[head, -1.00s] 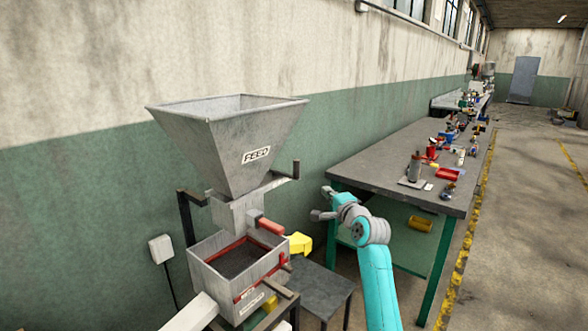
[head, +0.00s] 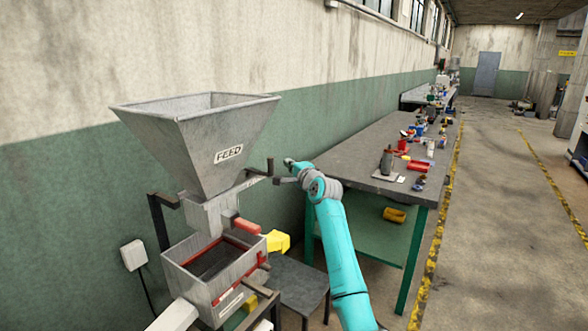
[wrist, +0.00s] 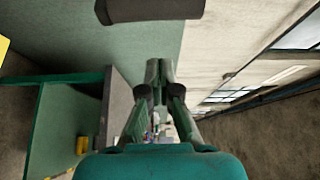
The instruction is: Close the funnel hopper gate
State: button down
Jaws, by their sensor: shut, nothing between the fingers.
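The grey funnel hopper (head: 205,135) marked FEED stands at the left in the head view. A dark bar with an upright dark handle (head: 270,167) sticks out to the right from its neck. My gripper (head: 279,180) is beside this handle, a little right of and below its top. I cannot tell whether they touch. In the wrist view a dark rounded bar, likely the handle (wrist: 150,10), crosses the top edge, and my gripper (wrist: 159,68) is shut and empty below it. The gate plate itself is not clearly visible.
Below the hopper is a metal box (head: 190,287) with a red rim and a red grip (head: 246,226) above it. A yellow part (head: 277,242) sticks out beside it. A long workbench (head: 345,160) with several items stands right of my arm. The floor further right is open.

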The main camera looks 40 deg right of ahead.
jog(key=a, duration=0.3)
jog(key=shift+w+a, duration=0.15)
jog(key=shift+a, duration=0.25)
jog(key=s+a, duration=0.2)
jog(key=a, duration=0.4)
jog(key=shift+s+a, duration=0.2)
jog(key=shift+a, duration=0.1)
dwell(0.3)
